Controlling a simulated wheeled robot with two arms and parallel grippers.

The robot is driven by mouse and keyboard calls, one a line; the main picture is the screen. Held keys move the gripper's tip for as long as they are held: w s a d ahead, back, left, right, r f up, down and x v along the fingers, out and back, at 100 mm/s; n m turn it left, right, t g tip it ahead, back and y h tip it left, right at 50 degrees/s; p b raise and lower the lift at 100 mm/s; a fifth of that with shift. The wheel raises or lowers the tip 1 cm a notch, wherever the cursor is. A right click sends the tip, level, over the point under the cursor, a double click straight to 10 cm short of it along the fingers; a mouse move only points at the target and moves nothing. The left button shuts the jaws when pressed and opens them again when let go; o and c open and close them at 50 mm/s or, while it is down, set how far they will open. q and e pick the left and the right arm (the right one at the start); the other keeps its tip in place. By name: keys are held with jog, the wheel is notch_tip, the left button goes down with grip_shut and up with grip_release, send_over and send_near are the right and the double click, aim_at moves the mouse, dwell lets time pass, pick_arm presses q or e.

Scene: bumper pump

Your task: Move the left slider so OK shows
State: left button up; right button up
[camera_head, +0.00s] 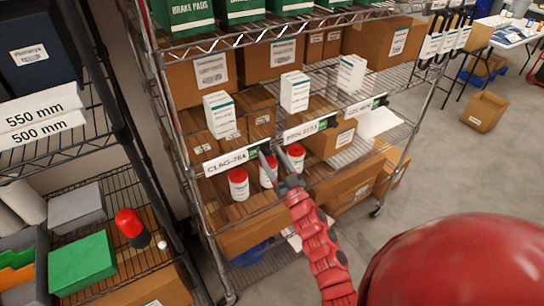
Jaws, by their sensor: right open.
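The left label strip (226,161) on the wire shelf's front edge reads "CLBG-76A". At its right end is a small green patch with a dark slider piece (255,152); the lettering there is too small to read. My right gripper (273,157) is open, with its grey fingers by the strip's right end, one finger close to the slider. I cannot tell whether they touch. The middle label strip (304,131) and right label strip (360,109) each also show a green patch at the right end. My left gripper is not in view.
White jars with red lids, including a left jar (238,184) and a right jar (296,157), stand just below the strips near my gripper. White boxes (219,113) stand above. A dark rack (110,90) is at left. Open floor (450,170) lies to the right.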

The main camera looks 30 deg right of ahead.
jog(key=b+v, duration=0.6)
jog(key=v, duration=1.1)
jog(key=shift+s+f, duration=0.1)
jog(key=shift+f, duration=0.05)
